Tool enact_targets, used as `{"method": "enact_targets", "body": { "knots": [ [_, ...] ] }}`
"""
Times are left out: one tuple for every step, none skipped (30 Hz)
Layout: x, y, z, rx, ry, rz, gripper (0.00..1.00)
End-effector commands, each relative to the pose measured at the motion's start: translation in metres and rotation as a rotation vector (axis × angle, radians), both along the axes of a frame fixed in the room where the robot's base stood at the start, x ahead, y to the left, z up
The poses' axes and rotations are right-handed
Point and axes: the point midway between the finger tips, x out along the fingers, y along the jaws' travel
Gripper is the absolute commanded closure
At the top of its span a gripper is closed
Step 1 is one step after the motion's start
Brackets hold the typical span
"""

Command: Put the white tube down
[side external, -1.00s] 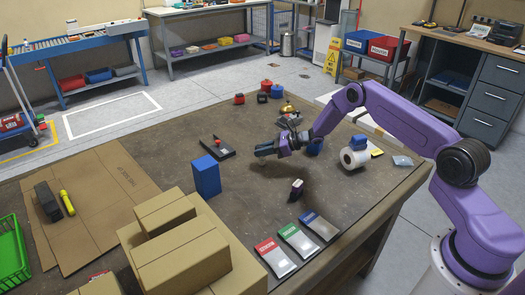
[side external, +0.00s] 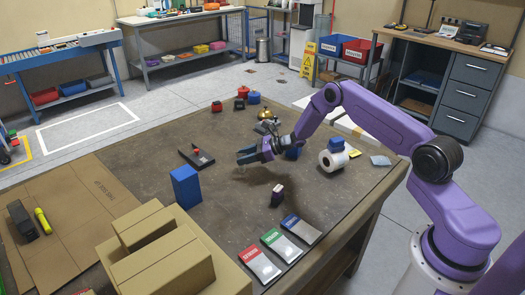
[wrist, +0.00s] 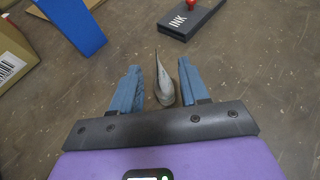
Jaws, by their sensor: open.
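My gripper (wrist: 161,90) is open, with its two blue-grey fingers apart. A pale grey-white tube (wrist: 162,82) with a thin, tapered upper end is between the fingers in the wrist view. A gap shows on its left, and the right finger is closer to it. I cannot tell whether the tube rests on the table. In the side view my gripper (side external: 247,155) is low over the middle of the brown table (side external: 235,215), with a dark shadow below. I cannot make out the tube there.
A black ink pad (side external: 196,158) with a red knob lies left of my gripper, and a blue box (side external: 185,187) stands nearer. A small dark purple block (side external: 277,194) and several labelled packets (side external: 280,244) are in front. A white roll (side external: 332,160) stands right.

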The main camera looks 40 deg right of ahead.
Motion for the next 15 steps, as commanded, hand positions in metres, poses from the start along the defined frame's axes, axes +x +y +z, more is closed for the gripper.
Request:
{"method": "enact_targets", "body": {
  "knots": [
    [-0.005,-0.007,0.004,0.001,0.000,-0.004,0.55],
    [-0.008,-0.010,0.006,0.001,0.001,-0.005,0.55],
    [-0.013,-0.015,0.009,0.000,0.000,-0.005,0.55],
    [-0.017,-0.019,0.011,0.001,0.001,-0.006,0.55],
    [-0.021,-0.023,0.013,0.001,0.000,-0.006,0.55],
    [-0.026,-0.028,0.017,0.000,0.000,-0.004,0.55],
    [-0.030,-0.031,0.018,0.000,0.000,-0.004,0.55],
    [-0.034,-0.035,0.021,0.000,0.000,-0.004,0.55],
    [-0.039,-0.041,0.024,0.001,-0.001,-0.005,0.55],
    [-0.043,-0.044,0.026,0.000,0.000,-0.005,0.55],
    [-0.046,-0.048,0.028,-0.001,-0.001,-0.005,0.55],
    [-0.051,-0.051,0.030,0.001,0.000,-0.004,0.55],
    [-0.053,-0.054,0.032,0.000,0.000,-0.003,0.55],
    [-0.056,-0.057,0.034,0.000,0.000,-0.003,0.55],
    [-0.059,-0.060,0.035,0.001,-0.001,-0.003,0.55]
  ]
}}
